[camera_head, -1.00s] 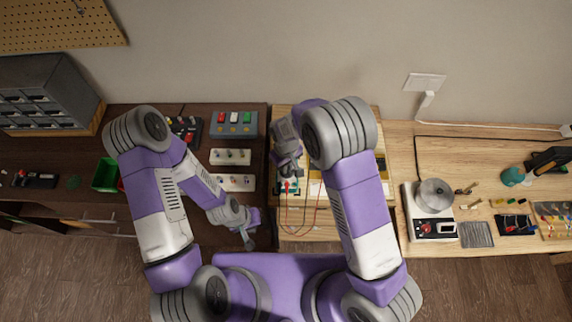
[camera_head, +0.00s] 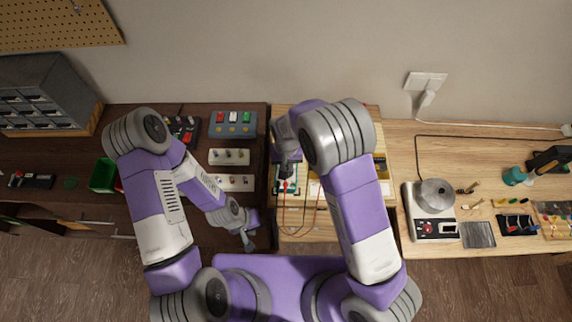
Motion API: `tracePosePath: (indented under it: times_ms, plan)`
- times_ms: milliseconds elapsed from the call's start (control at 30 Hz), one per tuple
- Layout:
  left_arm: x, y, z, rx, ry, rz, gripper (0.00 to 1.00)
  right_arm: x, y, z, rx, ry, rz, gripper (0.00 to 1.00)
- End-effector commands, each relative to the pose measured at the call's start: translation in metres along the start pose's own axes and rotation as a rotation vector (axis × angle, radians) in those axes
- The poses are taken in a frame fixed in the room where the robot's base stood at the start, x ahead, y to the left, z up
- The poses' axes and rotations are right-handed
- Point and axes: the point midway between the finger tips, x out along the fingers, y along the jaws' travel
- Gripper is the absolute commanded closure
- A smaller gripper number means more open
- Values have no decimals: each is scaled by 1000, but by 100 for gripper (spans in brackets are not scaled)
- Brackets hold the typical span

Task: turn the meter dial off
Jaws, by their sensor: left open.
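The meter (camera_head: 292,190) lies on the light wooden middle table, in front of my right arm. It is small, and its upper part is hidden by my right gripper. A red spot, perhaps its dial, shows just below the fingertips. A red lead and a dark lead run from it toward the table's front. My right gripper (camera_head: 287,171) points down at the meter; contact and finger opening are too small to tell. My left gripper (camera_head: 248,241) is open and empty, low at the front edge of the dark table, left of the meter.
The dark table holds a blue-grey box with coloured switches (camera_head: 233,124), two white strips with knobs (camera_head: 229,157) and a green bin (camera_head: 104,175). The right table holds a scale-like device with a round pan (camera_head: 435,193). A yellow-edged item is partly hidden behind my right arm.

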Motion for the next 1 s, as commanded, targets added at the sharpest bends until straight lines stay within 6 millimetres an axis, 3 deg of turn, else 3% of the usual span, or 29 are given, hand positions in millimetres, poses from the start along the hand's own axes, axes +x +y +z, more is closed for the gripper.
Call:
tracePosePath:
  times_ms: [667, 700, 867, 1000]
  plan:
    - [1, 0, 0, 0, 0, 0, 57, 0, 0, 0, 78, 1, -1, 100]
    - [1, 0, 0, 0, 0, 0, 57, 0, 0, 0, 77, 1, -1, 86]
    - [1, 0, 0, 0, 0, 0, 57, 0, 0, 0, 77, 1, 0, 61]
    - [1, 0, 0, 0, 0, 0, 57, 0, 0, 0, 77, 1, 0, 61]
